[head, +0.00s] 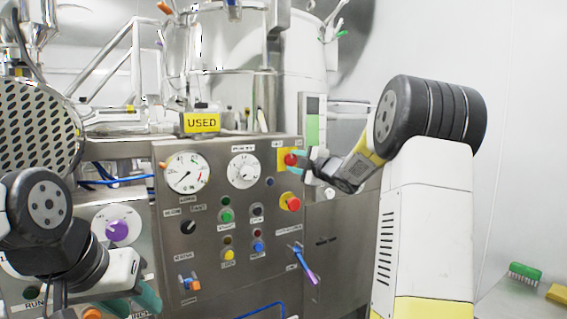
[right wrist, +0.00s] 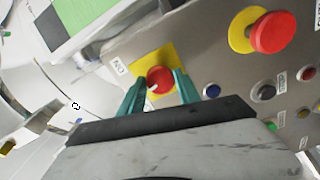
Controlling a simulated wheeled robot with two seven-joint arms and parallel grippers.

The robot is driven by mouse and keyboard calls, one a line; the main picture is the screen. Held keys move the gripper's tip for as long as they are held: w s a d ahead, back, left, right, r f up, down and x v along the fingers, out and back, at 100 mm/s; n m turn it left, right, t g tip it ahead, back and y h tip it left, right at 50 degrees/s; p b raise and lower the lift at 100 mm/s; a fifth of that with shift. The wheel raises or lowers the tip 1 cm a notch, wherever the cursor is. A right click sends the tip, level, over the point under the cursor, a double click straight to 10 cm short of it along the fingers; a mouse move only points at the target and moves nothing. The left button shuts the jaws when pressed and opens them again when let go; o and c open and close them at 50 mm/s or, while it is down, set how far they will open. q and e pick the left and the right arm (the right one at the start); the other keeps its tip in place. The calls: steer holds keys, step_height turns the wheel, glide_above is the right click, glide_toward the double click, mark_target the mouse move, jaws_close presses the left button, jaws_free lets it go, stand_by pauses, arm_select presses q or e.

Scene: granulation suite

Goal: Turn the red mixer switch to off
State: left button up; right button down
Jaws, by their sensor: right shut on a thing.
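The red mixer switch (head: 290,159) is a red knob on a yellow square plate near the panel's upper right corner. In the right wrist view the red knob (right wrist: 160,77) sits between the two teal fingers, with a small white mark on it facing the lower left. My right gripper (head: 296,160) is shut on this knob; its fingers partly cover the plate. My left gripper (head: 138,300) is at the lower left, low in front of the panel and away from the switch. Its teal fingertips are partly hidden, so its opening is unclear.
A red mushroom button (head: 293,203) on yellow sits just below the switch; it also shows in the right wrist view (right wrist: 270,33). Gauges, coloured buttons and a purple-handled lever (head: 304,264) fill the steel panel (head: 215,272). A green brush (head: 525,272) lies at the far right.

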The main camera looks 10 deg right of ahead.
steer(key=n, duration=0.6)
steer(key=shift+f, duration=0.1)
steer(key=shift+n, duration=0.4)
steer(key=c, duration=0.9)
jaws_free()
steer(key=shift+o, duration=0.2)
steer(key=shift+s, duration=0.1)
steer(key=v, duration=0.7)
steer(key=shift+s, duration=0.3)
steer(key=shift+d, duration=0.1)
